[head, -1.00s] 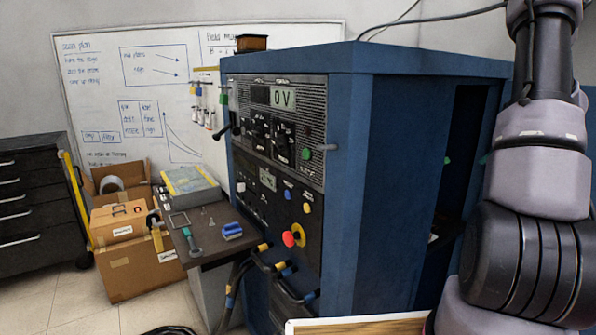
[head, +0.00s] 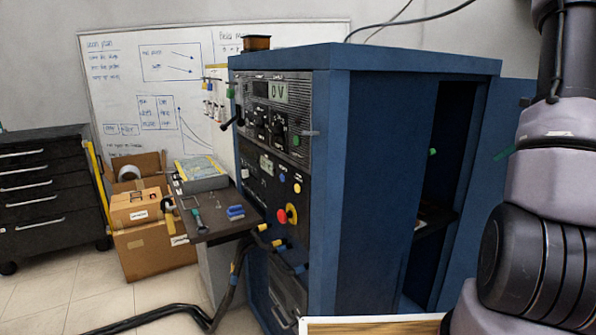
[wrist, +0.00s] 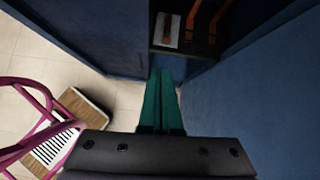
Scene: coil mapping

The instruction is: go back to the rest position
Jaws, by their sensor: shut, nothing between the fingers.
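My gripper (wrist: 159,101) shows in the wrist view with its two green fingers side by side and shut, nothing between them. It points toward the blue cabinet's open bay, between blue panels on both sides. In the head view, my arm fills the right edge, and a small green tip shows beside it near the cabinet's open side door. The blue cabinet (head: 376,160) stands in the middle of the head view, with a meter display (head: 279,92) reading 0 V on its front.
A dark shelf (wrist: 190,40) with orange parts lies beyond the fingers. A magenta tubular frame (wrist: 40,97) and a wood-edged board (wrist: 85,110) are at left. A side table (head: 215,222) with tools, cardboard boxes (head: 140,210), a black drawer unit (head: 45,190) and floor cables (head: 165,311) are left of the cabinet.

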